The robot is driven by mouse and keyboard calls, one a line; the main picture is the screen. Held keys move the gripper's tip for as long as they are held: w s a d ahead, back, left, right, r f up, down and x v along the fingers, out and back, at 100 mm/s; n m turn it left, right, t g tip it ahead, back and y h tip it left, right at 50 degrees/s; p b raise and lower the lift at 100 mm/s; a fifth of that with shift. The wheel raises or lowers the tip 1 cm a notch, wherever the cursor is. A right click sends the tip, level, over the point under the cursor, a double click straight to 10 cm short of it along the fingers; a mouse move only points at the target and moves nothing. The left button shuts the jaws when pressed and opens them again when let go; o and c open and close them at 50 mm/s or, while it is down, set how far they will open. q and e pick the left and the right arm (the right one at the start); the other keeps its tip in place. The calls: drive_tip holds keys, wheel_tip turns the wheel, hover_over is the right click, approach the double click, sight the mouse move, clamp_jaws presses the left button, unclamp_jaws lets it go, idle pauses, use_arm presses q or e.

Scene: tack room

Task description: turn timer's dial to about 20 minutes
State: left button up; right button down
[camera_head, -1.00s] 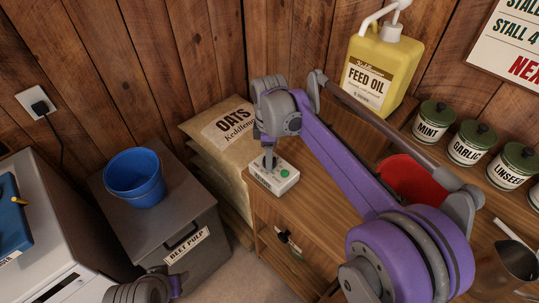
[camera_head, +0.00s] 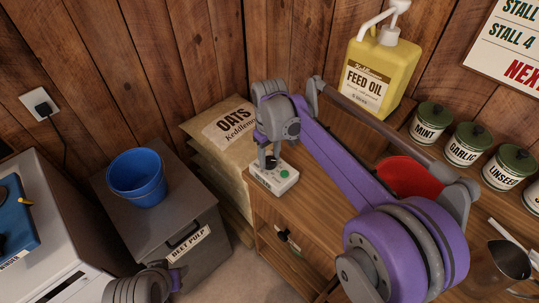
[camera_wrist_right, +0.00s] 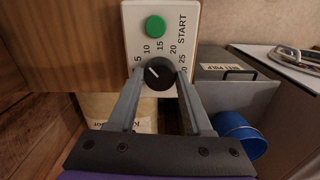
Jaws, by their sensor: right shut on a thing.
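The timer (camera_head: 285,181) is a small white box with a green button, on the near left corner of the wooden cabinet top. In the right wrist view its face (camera_wrist_right: 135,20) shows START and minute numbers around a black dial (camera_wrist_right: 158,75). The dial's white mark points up and left, between 5 and 10. My right gripper (camera_head: 270,163) reaches down onto the timer. In the wrist view its fingers (camera_wrist_right: 157,84) are shut on the dial, one on each side. My left gripper is not in view; only part of my left arm shows at the bottom.
A feed oil bottle (camera_head: 381,72) and several lidded jars, such as the mint one (camera_head: 431,119), stand at the back and right. An oats sack (camera_head: 215,149) is left of the cabinet. A blue bucket (camera_head: 137,178) stands on the beet pulp bin (camera_head: 198,237).

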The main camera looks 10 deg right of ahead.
sight(270, 161)
drive_tip(key=m, duration=0.3)
drive_tip(key=shift+m, duration=0.4)
drive_tip(key=m+p, duration=0.1)
drive_tip(key=m, duration=0.2)
drive_tip(key=shift+m, duration=0.3)
drive_tip(key=m, duration=0.6)
drive_tip(key=shift+m, duration=0.4)
drive_tip(key=shift+c, duration=1.6)
unclamp_jaws()
wheel_tip(270, 161, up, 11)
drive_tip(key=p, duration=0.1)
drive_tip(key=shift+s+f, duration=0.1)
